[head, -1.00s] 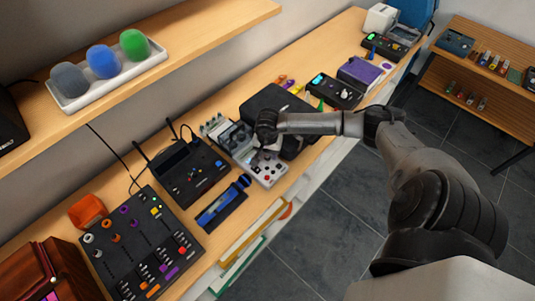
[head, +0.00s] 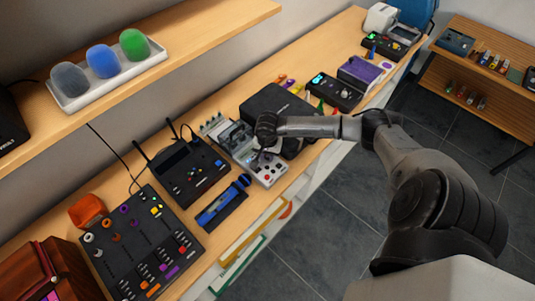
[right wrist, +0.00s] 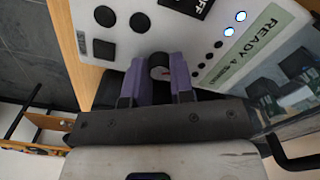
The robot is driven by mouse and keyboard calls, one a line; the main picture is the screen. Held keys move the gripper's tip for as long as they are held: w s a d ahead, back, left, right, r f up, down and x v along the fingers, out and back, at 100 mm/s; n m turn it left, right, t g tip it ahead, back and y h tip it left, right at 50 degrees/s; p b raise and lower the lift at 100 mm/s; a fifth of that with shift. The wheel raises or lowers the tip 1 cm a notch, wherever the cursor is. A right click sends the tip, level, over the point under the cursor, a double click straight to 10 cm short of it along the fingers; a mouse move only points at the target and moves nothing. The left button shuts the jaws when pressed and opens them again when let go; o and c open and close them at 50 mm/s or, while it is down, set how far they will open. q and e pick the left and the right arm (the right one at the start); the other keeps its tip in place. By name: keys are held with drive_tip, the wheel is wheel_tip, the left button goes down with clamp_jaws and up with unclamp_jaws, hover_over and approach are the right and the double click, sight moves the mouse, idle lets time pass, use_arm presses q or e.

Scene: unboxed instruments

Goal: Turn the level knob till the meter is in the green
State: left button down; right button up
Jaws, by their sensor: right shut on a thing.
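A white and grey instrument (head: 268,173) with black and red controls sits on the wooden bench in the head view, under my right gripper (head: 258,152). In the right wrist view its pale panel (right wrist: 125,50) shows several black buttons, small indicator lights and a label strip reading "READY". My right gripper (right wrist: 160,75) has its purple fingers shut on a small dark round knob (right wrist: 158,60), one finger on each side. A lighter mark shows on the knob's face. I cannot make out a meter needle or green zone. My left gripper is not in view.
A black device with antennas (head: 190,173) and a blue tool in a tray (head: 222,207) stand left of the instrument. A black mixer panel (head: 140,240) is farther left. A black case (head: 280,112) lies close behind my right gripper. The bench's front edge is near.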

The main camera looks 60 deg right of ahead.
clamp_jaws()
drive_tip(key=shift+m, duration=0.4)
drive_tip(key=shift+f+m+b, duration=0.1)
drive_tip(key=shift+m+b, duration=0.55)
drive_tip(key=shift+m, duration=0.45)
drive_tip(key=m+b, duration=0.1)
drive_tip(key=m, duration=0.2)
drive_tip(key=shift+m, duration=1.3)
